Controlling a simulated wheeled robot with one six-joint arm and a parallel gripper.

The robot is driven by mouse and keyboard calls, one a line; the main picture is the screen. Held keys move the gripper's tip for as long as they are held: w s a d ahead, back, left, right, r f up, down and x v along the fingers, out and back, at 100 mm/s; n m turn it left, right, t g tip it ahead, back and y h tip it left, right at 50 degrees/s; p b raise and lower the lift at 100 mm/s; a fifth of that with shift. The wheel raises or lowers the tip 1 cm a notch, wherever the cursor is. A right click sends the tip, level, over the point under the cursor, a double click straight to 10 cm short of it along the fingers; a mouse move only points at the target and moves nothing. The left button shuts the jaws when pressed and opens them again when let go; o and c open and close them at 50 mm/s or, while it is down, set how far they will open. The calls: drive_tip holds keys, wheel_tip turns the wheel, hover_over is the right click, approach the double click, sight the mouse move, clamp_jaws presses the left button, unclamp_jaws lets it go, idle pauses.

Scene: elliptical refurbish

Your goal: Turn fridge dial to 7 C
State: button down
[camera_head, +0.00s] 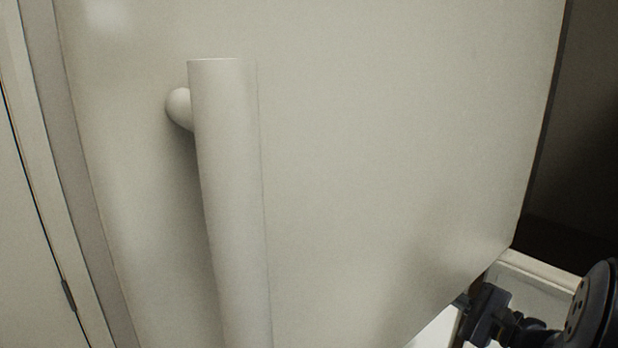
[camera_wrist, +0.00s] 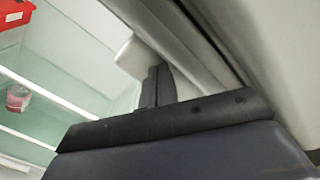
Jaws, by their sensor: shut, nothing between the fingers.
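The fridge door (camera_head: 400,130) fills most of the head view, pale and plain, with a thick upright handle (camera_head: 232,190) at its left. In the wrist view my gripper (camera_wrist: 159,72) has its two dark fingers together, with nothing between them. The fingertips are beside a small pale block (camera_wrist: 131,58) under a long pale edge; I cannot tell whether they touch it, or whether it is the dial. No dial markings or numbers can be read. In the head view my fingertips are hidden behind the door's lower right edge.
The wrist view shows the fridge inside at left, with pale shelves (camera_wrist: 40,92), a red container (camera_wrist: 14,12) and a small pinkish jar (camera_wrist: 18,98). A long pale panel (camera_wrist: 270,50) runs close along the right. A white ledge (camera_head: 540,272) shows beyond the door.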

drive_tip(key=shift+w+d+f, duration=0.1)
drive_tip(key=shift+d+f, duration=0.05)
idle(0.5)
drive_tip(key=shift+f+b, duration=0.15)
drive_tip(key=shift+b, duration=0.8)
drive_tip(key=v, duration=0.6)
drive_tip(key=shift+s+a+r+b, duration=0.25)
drive_tip(key=shift+a+r+b, duration=0.05)
drive_tip(key=shift+b, duration=0.1)
